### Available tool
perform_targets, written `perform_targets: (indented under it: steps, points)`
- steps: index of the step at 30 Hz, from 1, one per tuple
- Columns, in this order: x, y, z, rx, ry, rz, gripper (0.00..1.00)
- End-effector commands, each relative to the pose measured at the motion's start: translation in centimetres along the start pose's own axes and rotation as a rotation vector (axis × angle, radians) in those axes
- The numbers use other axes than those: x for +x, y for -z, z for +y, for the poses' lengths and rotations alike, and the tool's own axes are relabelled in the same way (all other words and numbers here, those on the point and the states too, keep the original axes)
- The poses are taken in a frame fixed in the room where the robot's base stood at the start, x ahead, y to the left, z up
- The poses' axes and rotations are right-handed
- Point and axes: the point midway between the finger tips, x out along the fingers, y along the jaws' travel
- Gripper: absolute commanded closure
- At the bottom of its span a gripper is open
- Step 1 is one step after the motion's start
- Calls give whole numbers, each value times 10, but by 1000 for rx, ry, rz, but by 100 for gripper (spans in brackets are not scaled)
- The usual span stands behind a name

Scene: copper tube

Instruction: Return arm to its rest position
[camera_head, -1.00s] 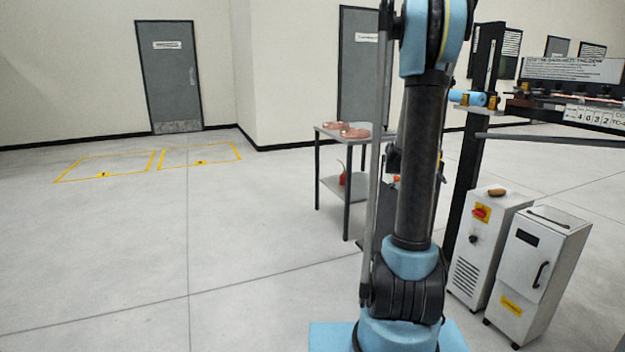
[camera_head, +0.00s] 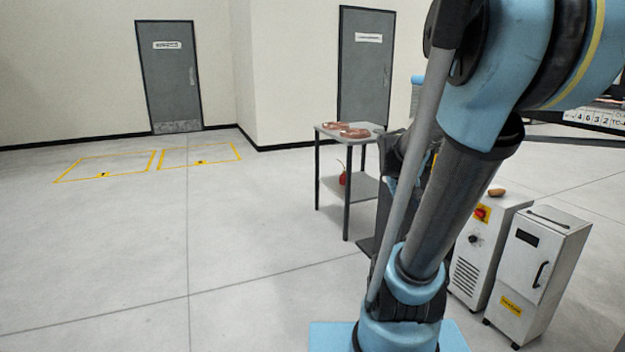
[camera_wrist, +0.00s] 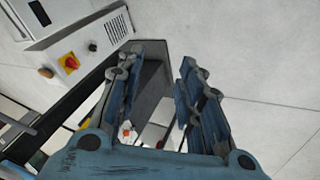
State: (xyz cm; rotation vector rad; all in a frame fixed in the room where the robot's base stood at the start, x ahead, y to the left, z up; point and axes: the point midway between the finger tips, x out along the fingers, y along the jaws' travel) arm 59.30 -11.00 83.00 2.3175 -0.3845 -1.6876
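My arm (camera_head: 450,200) stands at the right of the head view, leaning up and to the right from its blue base. My gripper (camera_wrist: 160,62) shows in the wrist view with its two fingers apart and nothing held between them. A dark grey surface and pale floor lie beyond the fingers. In the head view the gripper cannot be made out clearly.
Two white cabinets (camera_head: 535,270) stand on the floor at the right. A table (camera_head: 363,142) with copper coils (camera_head: 345,130) and a red object (camera_head: 343,178) below stands behind my arm. Yellow floor markings (camera_head: 150,162) lie at the left. The floor at left is clear.

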Motion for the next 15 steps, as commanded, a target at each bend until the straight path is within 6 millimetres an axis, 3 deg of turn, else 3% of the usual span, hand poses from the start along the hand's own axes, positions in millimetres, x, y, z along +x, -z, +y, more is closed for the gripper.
perform_targets:
  steps: [15]
  points:
    - [-24, -121, -82, 7, 255, -75, 66]
